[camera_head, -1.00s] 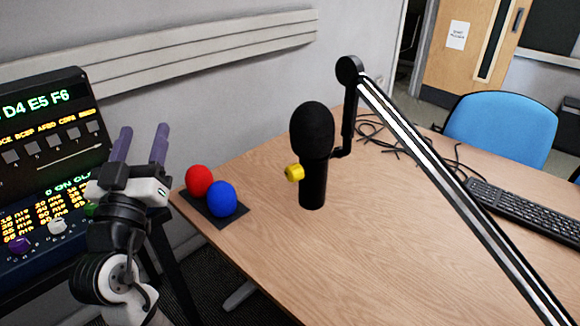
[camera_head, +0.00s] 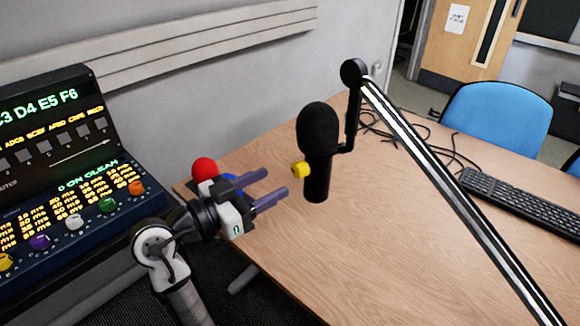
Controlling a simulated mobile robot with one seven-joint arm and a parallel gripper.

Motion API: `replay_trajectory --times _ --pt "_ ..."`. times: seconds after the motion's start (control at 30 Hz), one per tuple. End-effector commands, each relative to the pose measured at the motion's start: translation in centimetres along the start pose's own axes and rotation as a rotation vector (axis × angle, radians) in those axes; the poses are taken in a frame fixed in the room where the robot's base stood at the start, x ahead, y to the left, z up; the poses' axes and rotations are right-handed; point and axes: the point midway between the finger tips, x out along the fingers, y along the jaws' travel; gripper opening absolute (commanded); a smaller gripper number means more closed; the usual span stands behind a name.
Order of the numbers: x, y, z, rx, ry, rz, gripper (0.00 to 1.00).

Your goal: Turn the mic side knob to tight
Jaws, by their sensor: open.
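The black microphone (camera_head: 318,150) hangs upright on a boom arm (camera_head: 430,170) over the wooden table. Its yellow side knob (camera_head: 301,169) sticks out on the microphone's left side. My gripper (camera_head: 271,187) is open and empty, with its two purple fingers pointing right toward the microphone. The fingertips are to the left of the knob and a little lower in the picture, apart from it. The knob's setting cannot be read from here.
A red ball (camera_head: 204,169) and a blue ball (camera_head: 231,181), partly hidden by my gripper, are at the table's left edge. A control console (camera_head: 60,180) stands at left. Cables (camera_head: 400,135) and a keyboard (camera_head: 512,208) lie right. The table (camera_head: 370,240) is clear in front.

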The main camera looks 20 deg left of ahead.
Motion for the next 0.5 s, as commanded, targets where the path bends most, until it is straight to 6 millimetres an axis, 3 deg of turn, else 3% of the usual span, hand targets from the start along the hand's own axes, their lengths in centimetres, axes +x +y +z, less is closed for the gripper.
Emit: replay_trajectory --times 0.2,0.5 --pt "4.0 0.1 -0.2 -0.001 0.0 0.003 0.51" --pt "6.1 0.0 0.0 0.001 0.0 -0.001 0.51"
